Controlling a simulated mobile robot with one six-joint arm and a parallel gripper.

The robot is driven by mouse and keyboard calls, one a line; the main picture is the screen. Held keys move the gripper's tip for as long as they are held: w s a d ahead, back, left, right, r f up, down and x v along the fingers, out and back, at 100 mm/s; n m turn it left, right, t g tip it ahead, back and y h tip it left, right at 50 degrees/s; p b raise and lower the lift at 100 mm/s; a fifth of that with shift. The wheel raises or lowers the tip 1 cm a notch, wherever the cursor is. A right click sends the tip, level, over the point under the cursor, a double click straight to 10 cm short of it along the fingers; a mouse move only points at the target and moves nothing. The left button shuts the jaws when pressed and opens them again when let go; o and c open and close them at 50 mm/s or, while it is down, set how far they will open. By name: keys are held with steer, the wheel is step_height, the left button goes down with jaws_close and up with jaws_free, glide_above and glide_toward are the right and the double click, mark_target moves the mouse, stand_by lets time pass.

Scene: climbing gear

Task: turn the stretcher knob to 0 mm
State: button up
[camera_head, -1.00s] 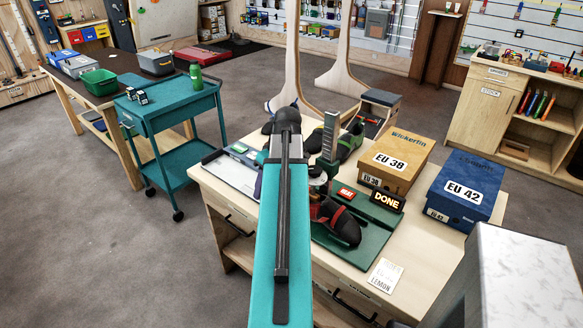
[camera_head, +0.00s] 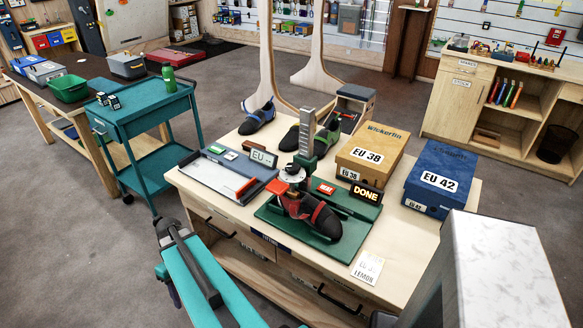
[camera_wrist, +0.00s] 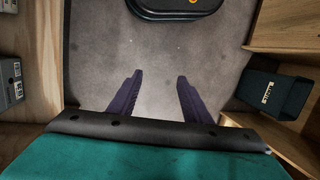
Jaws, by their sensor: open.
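The shoe stretcher stands on a green base (camera_head: 334,247) on the wooden counter in the head view. It has an upright grey-green post (camera_head: 307,130) and a pale round dial (camera_head: 291,173) with red beneath it, which seems to be the knob; its reading is too small to tell. A black and red shoe (camera_head: 321,217) is on the stretcher. My gripper (camera_wrist: 158,98) is open and empty in the wrist view, its two purple fingers apart above the floor. In the head view my arm is low at the left, clear of the stretcher; the fingers are mostly hidden.
A lit DONE sign (camera_head: 366,192) and a red HEAT label (camera_head: 325,188) sit behind the shoe. Boxes EU 38 (camera_head: 369,158) and EU 42 (camera_head: 437,184) stand at right. A tray (camera_head: 219,172) lies left. A teal trolley (camera_head: 150,112) stands beyond.

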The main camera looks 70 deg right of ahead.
steer(key=s+a+f+n+g+h, duration=0.1)
steer(key=s+a+f+g, duration=0.1)
steer(key=s+a+f, duration=0.6)
steer(key=s+a+f+n+g+h, duration=0.1)
steer(key=s+a+f+g+h, duration=0.1)
steer(key=s+a+f, duration=0.6)
steer(key=a+f, duration=0.2)
steer(key=a, duration=0.4)
steer(key=shift+s+a+f, duration=0.25)
steer(key=shift+a, duration=0.15)
steer(key=c, duration=0.3)
steer(key=shift+d, duration=0.15)
